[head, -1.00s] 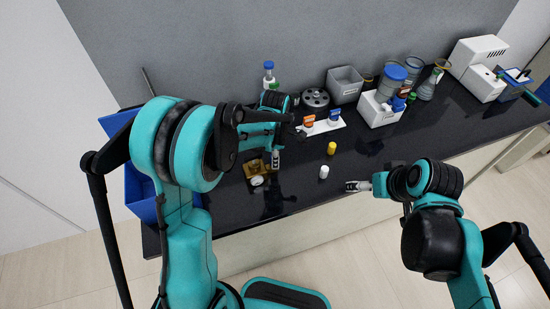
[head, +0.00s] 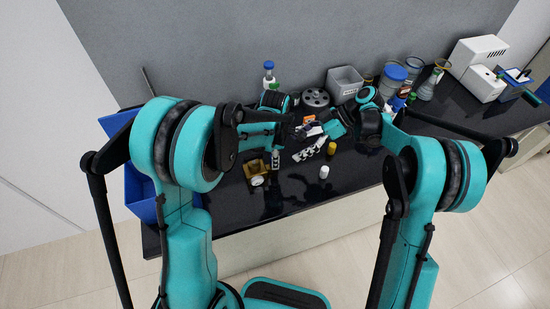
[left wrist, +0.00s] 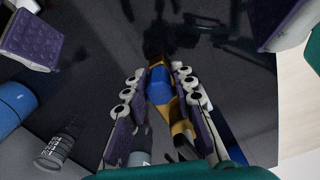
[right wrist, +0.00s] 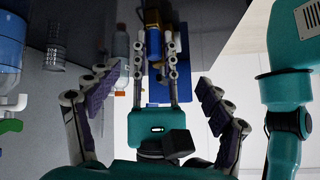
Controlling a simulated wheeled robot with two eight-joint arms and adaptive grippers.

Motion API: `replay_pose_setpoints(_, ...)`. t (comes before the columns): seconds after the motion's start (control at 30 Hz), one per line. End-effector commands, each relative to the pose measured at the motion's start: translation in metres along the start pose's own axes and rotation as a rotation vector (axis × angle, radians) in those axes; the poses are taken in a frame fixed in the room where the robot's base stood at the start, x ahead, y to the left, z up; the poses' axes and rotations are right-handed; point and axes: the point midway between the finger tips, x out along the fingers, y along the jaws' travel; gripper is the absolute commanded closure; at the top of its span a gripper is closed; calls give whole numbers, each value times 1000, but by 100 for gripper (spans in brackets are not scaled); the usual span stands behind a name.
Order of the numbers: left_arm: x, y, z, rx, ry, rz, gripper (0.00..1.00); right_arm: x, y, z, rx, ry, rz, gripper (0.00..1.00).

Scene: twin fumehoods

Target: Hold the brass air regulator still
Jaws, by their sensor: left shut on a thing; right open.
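The brass air regulator (head: 255,169) stands on the black bench in the head view, with a round white-faced gauge (head: 258,181) at its front. My left gripper (head: 275,160) is at its right side. In the left wrist view the fingers (left wrist: 158,75) are shut around the regulator's blue and brass part (left wrist: 160,85). The right wrist view also shows the regulator (right wrist: 153,17) between the left fingers. My right gripper (right wrist: 160,80) is open and empty, facing the left gripper from a short distance. In the head view it is right of the regulator (head: 306,151).
A white bottle (head: 325,171) and a yellow bottle (head: 332,149) stand close to my right gripper. A grey bin (head: 345,82), a dark round part (head: 316,98) and glassware are behind. A blue bin (head: 140,190) is at the left. The front bench edge is clear.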

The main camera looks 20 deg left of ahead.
Motion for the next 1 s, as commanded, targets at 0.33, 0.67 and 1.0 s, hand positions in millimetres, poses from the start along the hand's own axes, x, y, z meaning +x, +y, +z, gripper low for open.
replay_pose_setpoints(0.33,0,0,0,0,-1,1,100,51,19,21,-318,150,-158,20)
replay_pose_setpoints(0.67,0,0,0,0,-1,1,100,77,15,21,-356,168,-173,20)
replay_pose_setpoints(1.0,0,0,0,0,-1,1,100,127,5,14,-354,168,-172,20)
